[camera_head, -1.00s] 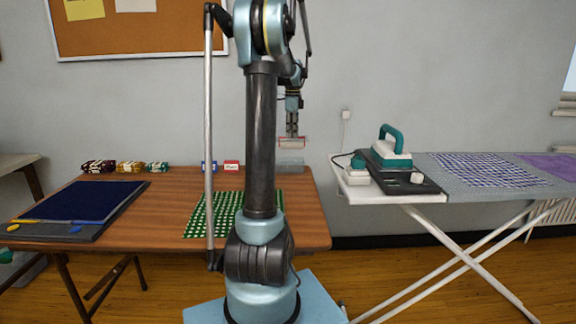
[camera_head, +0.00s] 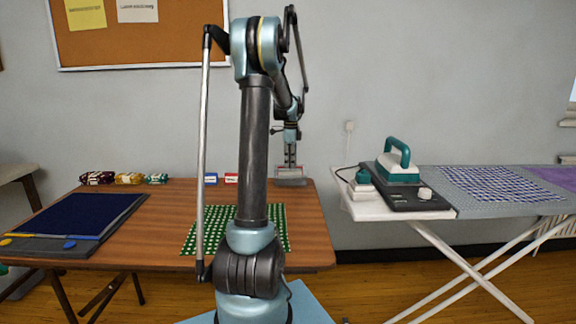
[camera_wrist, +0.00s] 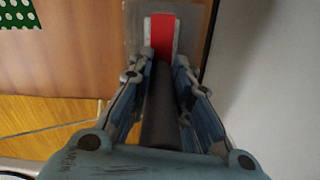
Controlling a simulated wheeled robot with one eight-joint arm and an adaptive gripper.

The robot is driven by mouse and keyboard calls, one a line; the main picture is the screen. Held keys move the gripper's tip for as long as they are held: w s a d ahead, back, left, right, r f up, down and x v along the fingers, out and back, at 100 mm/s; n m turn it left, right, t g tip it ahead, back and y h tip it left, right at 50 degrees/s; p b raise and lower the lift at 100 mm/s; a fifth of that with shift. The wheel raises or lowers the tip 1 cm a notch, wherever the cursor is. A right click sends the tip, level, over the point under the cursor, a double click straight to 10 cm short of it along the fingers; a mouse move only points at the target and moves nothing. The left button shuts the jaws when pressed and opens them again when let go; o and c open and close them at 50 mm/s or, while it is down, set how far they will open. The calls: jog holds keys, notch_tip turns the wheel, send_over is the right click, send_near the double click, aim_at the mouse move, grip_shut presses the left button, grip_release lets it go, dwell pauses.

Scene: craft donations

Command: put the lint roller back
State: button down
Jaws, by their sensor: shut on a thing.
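My gripper (camera_head: 290,160) points down over the back right corner of the wooden table. It is shut on the lint roller (camera_wrist: 162,36), whose red and white end shows between the fingertips in the wrist view. A dark shaft, apparently its handle, runs back between the fingers. In the head view the roller is small and mostly hidden by the fingers. A grey, flat-looking holder or tray (camera_head: 290,182) lies directly below it. It also shows around the roller's end in the wrist view (camera_wrist: 138,40). I cannot tell whether the roller touches it.
A red label block (camera_head: 231,178) and a blue one (camera_head: 210,179) stand left of the gripper. A green dotted mat (camera_head: 215,232) lies in front, partly behind my arm. Yarn bundles (camera_head: 128,178) stand at back left. An ironing board (camera_head: 470,210) with an iron (camera_head: 398,165) is at right.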

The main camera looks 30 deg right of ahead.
jog(key=shift+f, duration=0.4)
jog(key=shift+f, duration=0.4)
jog(key=c, duration=1.5)
grip_release()
jog(key=shift+o, duration=0.2)
notch_tip(320, 180, up, 13)
jog(key=shift+f, duration=0.1)
jog(key=shift+s, duration=0.15)
